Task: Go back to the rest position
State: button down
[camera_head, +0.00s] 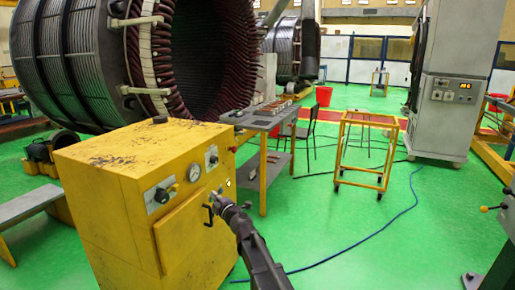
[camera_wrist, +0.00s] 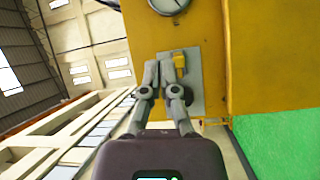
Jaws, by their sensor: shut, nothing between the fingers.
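My gripper (camera_head: 217,205) is in front of the yellow cabinet (camera_head: 140,175), near the control panel on its front face. In the wrist view my gripper (camera_wrist: 163,82) has its fingers together, with nothing between them. A grey plate with a small yellow knob (camera_wrist: 179,62) lies right behind the fingertips. Whether the fingertips touch it, I cannot tell. A round gauge (camera_head: 195,173) and a black knob (camera_head: 161,195) sit on the cabinet front. The gauge also shows at the top of the wrist view (camera_wrist: 168,4).
A large stator (camera_head: 75,60) stands behind the cabinet. A grey table (camera_head: 262,119) with small parts is to its right. A yellow wheeled frame (camera_head: 366,150) and a grey control cabinet (camera_head: 447,90) stand further right. A blue cable (camera_head: 385,220) crosses the open green floor.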

jog(key=d+f+m+t+h, duration=0.25)
jog(key=d+m+h, duration=0.8)
jog(key=d, duration=0.85)
jog(key=s+d+f+m+g+h, duration=0.4)
jog(key=s+d+f+m+g, duration=0.3)
jog(key=d, duration=0.4)
jog(key=s+d+f+m+g+y, duration=0.1)
jog(key=s+d+f+m+g, duration=0.2)
jog(key=s, duration=0.5)
jog(key=s+d+f+m+g+y, duration=0.1)
jog(key=s+f+g, duration=0.3)
jog(key=s, duration=0.4)
jog(key=s+d+f+m+g+y, duration=0.1)
jog(key=s+f+m+g+y, duration=0.2)
jog(key=s, duration=0.5)
notch_tip(320, 180, up, 13)
jog(key=n+h+p, duration=0.1)
jog(key=p, duration=1.2)
jog(key=shift+w+d+h, duration=0.15)
jog(key=shift+w+h, duration=0.1)
jog(key=shift+h, duration=0.1)
